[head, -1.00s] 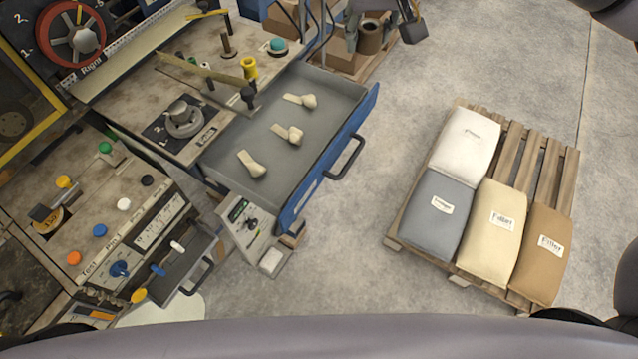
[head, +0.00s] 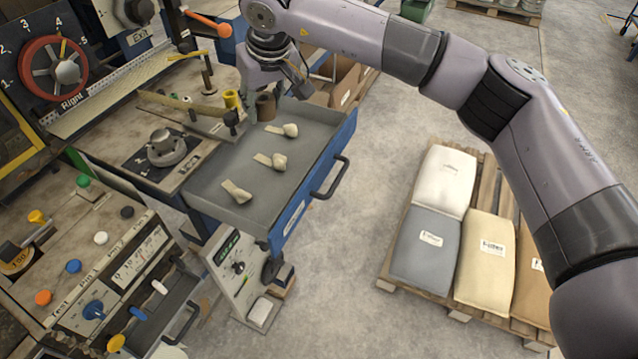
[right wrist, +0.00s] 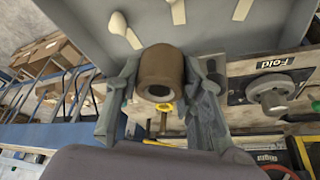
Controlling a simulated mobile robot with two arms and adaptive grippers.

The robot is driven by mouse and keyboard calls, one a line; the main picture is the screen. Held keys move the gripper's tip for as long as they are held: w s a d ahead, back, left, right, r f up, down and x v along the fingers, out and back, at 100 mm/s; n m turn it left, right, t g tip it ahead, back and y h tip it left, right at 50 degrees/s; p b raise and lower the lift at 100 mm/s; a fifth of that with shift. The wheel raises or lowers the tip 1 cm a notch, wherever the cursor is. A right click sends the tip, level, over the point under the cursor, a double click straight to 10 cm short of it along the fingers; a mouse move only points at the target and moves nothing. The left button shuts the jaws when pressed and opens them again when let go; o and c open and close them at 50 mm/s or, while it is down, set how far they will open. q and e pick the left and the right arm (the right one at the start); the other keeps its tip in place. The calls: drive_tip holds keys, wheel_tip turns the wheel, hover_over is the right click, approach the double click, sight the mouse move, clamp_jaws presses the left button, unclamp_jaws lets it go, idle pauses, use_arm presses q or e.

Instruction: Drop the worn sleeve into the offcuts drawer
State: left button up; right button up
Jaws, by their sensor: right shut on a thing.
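The worn sleeve (head: 266,106) is a brown hollow cylinder. My right gripper (head: 279,92) is shut on it at the far end of the open drawer. In the right wrist view the sleeve (right wrist: 165,66) sits between the two fingers of my right gripper (right wrist: 164,84), its open end facing the camera. The offcuts drawer (head: 315,133) is pulled out, with a grey inside, a blue front and a dark handle. Several pale offcuts lie in it, one of them a pale piece (head: 237,192) at the near end. The sleeve's exact height over the drawer cannot be told. My left gripper is out of view.
A pallet with filler bags (head: 445,180) stands on the right. The floor between is clear.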

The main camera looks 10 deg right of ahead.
wheel_tip(320, 180, down, 2)
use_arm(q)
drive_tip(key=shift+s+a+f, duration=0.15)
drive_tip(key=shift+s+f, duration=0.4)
use_arm(e)
drive_tip(key=o, duration=1.3)
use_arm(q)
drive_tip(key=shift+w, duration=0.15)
use_arm(e)
drive_tip(key=shift+s+r, duration=0.1)
drive_tip(key=shift+r, duration=0.05)
drive_tip(key=v, duration=1.1)
drive_tip(key=shift+s+d+r, duration=0.1)
drive_tip(key=shift+s+r, duration=0.15)
drive_tip(key=shift+r, duration=0.05)
